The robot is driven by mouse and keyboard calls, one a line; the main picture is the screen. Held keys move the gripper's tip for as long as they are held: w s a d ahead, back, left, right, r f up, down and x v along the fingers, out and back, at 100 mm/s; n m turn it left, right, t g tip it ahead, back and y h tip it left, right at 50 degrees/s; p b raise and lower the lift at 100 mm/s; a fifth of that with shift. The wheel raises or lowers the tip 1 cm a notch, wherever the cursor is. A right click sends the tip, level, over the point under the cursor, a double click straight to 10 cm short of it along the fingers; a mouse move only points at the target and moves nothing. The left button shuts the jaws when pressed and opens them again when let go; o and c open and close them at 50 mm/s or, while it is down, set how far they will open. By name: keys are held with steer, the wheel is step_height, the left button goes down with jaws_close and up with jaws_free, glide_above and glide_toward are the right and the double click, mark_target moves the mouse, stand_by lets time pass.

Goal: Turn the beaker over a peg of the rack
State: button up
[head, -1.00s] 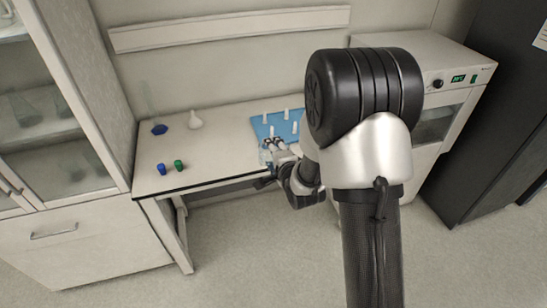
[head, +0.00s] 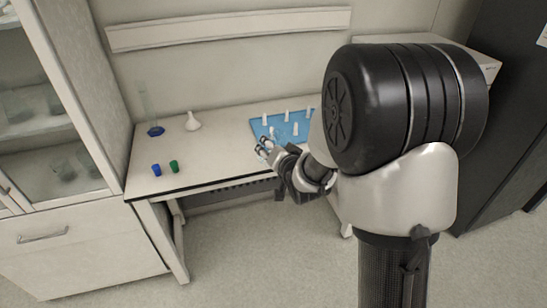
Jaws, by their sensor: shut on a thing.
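The blue rack (head: 302,129) with several upright white pegs lies on the table at the back right, partly covered by my arm. My gripper (head: 264,149) is at the rack's front left edge, turned sideways with its fingers to the left. It is shut on the beaker (head: 262,146), a small clear glass that is hard to make out. I cannot tell which way its mouth points. I see no peg inside it.
On the table (head: 215,155) stand a tall cylinder with a blue base (head: 155,131), a white flask-like vessel (head: 192,122), a blue cap (head: 156,170) and a green cap (head: 174,167). A glass-fronted cabinet (head: 60,140) is at left. The table's middle is clear.

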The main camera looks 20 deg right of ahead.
steer(key=shift+n, duration=0.3)
steer(key=shift+f+n+b, duration=0.15)
steer(key=shift+n+b, duration=0.85)
steer(key=shift+b, duration=0.2)
steer(key=n+b, duration=0.2)
steer(key=n, duration=0.1)
steer(key=shift+b, duration=0.35)
steer(key=shift+n+b, duration=0.3)
steer(key=shift+n, duration=0.4)
steer(key=shift+r, duration=0.25)
